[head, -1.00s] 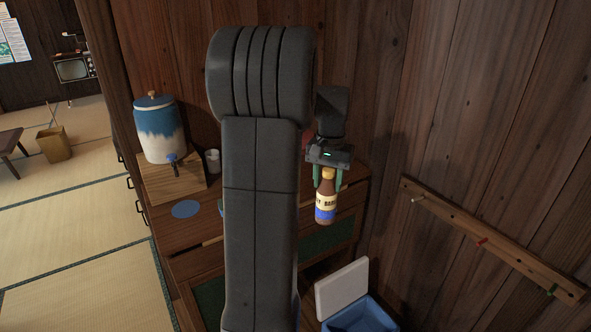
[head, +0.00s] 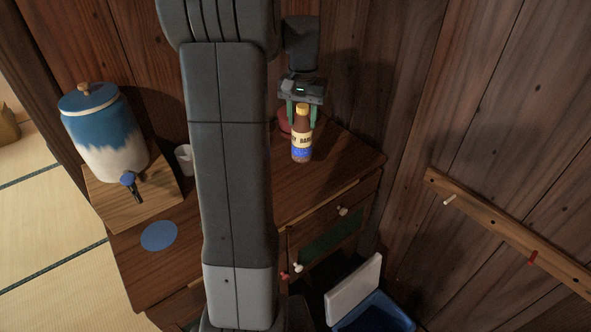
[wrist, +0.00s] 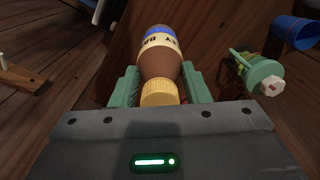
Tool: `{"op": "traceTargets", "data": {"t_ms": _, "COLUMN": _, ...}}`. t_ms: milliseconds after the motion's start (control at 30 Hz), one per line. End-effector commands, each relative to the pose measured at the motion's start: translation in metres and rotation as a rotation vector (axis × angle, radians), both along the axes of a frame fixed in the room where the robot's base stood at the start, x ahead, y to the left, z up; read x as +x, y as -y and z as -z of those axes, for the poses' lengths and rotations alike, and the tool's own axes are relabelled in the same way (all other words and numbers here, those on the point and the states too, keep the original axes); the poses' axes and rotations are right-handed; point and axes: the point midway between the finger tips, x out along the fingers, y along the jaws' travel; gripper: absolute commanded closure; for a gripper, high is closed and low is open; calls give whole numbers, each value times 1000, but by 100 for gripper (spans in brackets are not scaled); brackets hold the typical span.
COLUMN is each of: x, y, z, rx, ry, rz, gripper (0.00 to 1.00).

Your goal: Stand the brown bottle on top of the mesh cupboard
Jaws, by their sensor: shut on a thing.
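The brown bottle (head: 302,143) has a yellow cap, a cream label and a blue band. My gripper (head: 301,112) is shut on it near its neck, and the bottle hangs upright below the fingers. In the wrist view the bottle (wrist: 160,62) sits between the two green fingers (wrist: 160,88), cap towards the camera. The mesh cupboard (head: 225,222) is brown wood with green mesh panels. In the head view the bottle overlaps the right part of its top; I cannot tell whether its base touches.
A blue-and-white dispenser (head: 105,135) on a wooden stand, a grey cup (head: 184,160) and a blue disc (head: 159,236) occupy the cupboard's left. A red object (head: 285,122) is partly hidden behind the bottle. A green item (wrist: 262,72) and blue cup (wrist: 296,32) show in the wrist view. A peg rail (head: 500,228) is right.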

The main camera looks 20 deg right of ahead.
Motion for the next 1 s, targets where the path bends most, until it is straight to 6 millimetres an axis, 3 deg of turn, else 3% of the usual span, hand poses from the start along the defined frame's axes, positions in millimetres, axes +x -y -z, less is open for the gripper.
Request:
{"op": "traceTargets", "data": {"t_ms": 300, "x": -1, "y": 0, "z": 48, "rx": 1, "ry": -4, "rz": 0, "gripper": 100}}
{"op": "traceTargets", "data": {"t_ms": 733, "x": -1, "y": 0, "z": 95, "rx": 1, "ry": -3, "rz": 0, "gripper": 100}}
{"op": "traceTargets", "data": {"t_ms": 1000, "x": 0, "y": 0, "z": 100, "rx": -1, "ry": 1, "rz": 0, "gripper": 100}}
